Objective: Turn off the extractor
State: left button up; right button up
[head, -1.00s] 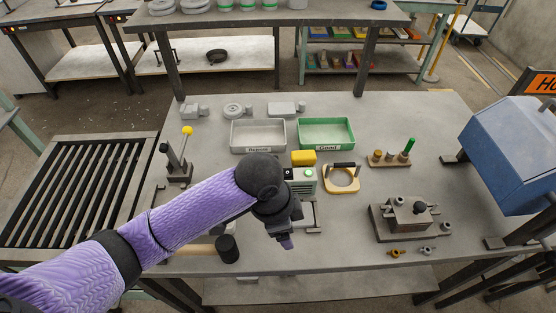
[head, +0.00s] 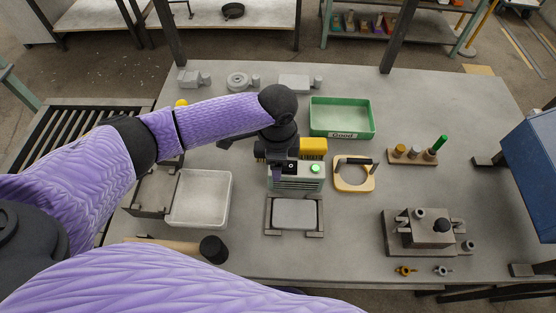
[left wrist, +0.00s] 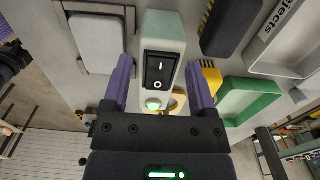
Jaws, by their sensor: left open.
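The extractor (head: 283,184) is a small pale grey-green box on the table, with a lit green button (head: 316,169) on top. In the left wrist view, its top (left wrist: 162,26) carries a black rocker switch (left wrist: 159,70) marked I and O, with the green light (left wrist: 153,104) glowing beside it. I cannot tell which side of the rocker is pressed. My left gripper (head: 284,168) is over the extractor and hides part of it. In the left wrist view, the gripper (left wrist: 160,78) is open and empty, its purple fingers on either side of the switch. My right gripper is out of view.
A yellow block (head: 313,147) sits just behind the extractor, and a plate fixture (head: 295,214) in front. A green tray (head: 316,121) is behind; a pale tray (head: 201,220) and mallet (head: 212,249) lie left.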

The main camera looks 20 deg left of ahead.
pick_arm(q)
jog(key=shift+f, duration=0.1)
jog(key=shift+c, duration=0.2)
grip_shut()
jog(key=shift+d+r+y+p, duration=0.35)
jog(key=shift+y+p, duration=0.45)
jog(key=shift+p, duration=0.3)
jog(key=shift+w+f+g+y, duration=0.15)
jog(key=shift+g+y, duration=0.25)
jog(key=shift+y, duration=0.2)
jog(key=shift+o, duration=0.2)
grip_release()
